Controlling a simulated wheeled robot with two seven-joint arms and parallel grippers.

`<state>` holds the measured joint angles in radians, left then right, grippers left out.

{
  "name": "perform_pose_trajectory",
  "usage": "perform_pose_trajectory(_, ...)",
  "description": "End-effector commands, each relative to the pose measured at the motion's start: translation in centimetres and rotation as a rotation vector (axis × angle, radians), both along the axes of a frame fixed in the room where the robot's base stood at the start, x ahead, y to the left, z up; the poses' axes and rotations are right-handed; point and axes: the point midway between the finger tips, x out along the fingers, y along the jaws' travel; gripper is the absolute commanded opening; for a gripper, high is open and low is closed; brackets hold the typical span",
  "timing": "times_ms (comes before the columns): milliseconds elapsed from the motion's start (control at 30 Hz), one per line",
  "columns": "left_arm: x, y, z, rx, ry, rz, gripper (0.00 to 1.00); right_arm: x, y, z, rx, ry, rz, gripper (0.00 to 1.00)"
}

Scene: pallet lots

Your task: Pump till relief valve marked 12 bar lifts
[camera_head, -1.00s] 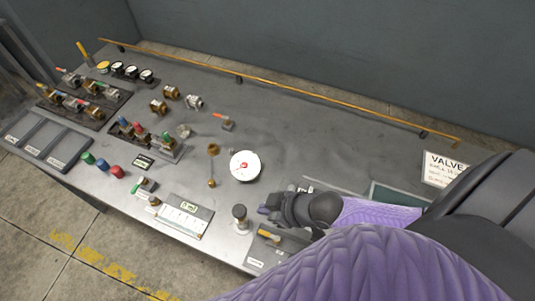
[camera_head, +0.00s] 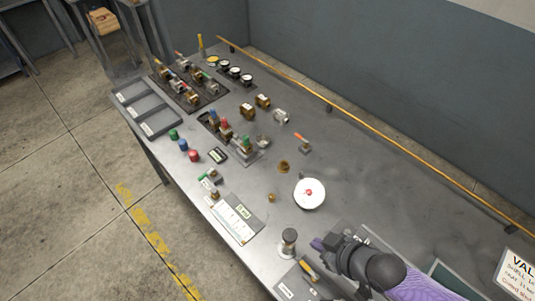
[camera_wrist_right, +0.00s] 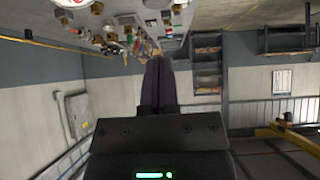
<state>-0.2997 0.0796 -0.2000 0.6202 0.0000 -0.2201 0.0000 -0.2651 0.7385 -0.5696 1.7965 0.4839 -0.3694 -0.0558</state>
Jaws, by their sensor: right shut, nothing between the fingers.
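Several small valves with coloured handles stand in a dark holder (camera_head: 228,136) mid-bench; I cannot read any marking of 12 bar. A round white dial (camera_head: 310,194) with a red centre lies on the bench, probably a gauge. A short metal cylinder with a dark top (camera_head: 288,242) stands near the front edge; I cannot tell if it is the pump. My right gripper (camera_head: 317,243) is just right of this cylinder, fingers pointing left, apparently apart from it. In the right wrist view its fingers (camera_wrist_right: 158,72) are shut and empty. My left gripper is out of view.
A rack of more valves (camera_head: 188,84) and grey trays (camera_head: 145,108) fill the far left end. Brass fittings (camera_head: 247,111) stand mid-bench. A yellow rail (camera_head: 370,123) runs along the back. A sign (camera_head: 516,277) is at right. Bare bench lies right of the dial.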

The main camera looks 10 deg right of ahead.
Motion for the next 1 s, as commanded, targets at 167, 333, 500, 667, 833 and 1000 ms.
perform_pose_trajectory(167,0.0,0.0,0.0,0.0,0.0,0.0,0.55,0.0,0.0,0.0,0.0,0.0,0.0,0.0)
perform_pose_trajectory(333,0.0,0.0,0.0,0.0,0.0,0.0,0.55,0.0,0.0,0.0,0.0,0.0,0.0,0.0)
perform_pose_trajectory(500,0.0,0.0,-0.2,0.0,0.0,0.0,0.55,0.2,-0.6,2.8,0.014,0.015,-0.001,0.0)
perform_pose_trajectory(667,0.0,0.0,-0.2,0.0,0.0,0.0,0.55,0.2,-0.6,3.4,0.018,0.022,0.002,0.0)
perform_pose_trajectory(833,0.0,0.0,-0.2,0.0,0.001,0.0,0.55,0.3,-0.6,3.3,0.018,0.021,0.001,0.0)
perform_pose_trajectory(1000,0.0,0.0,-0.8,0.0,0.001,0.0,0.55,1.6,0.4,1.6,0.02,0.02,-0.001,0.0)
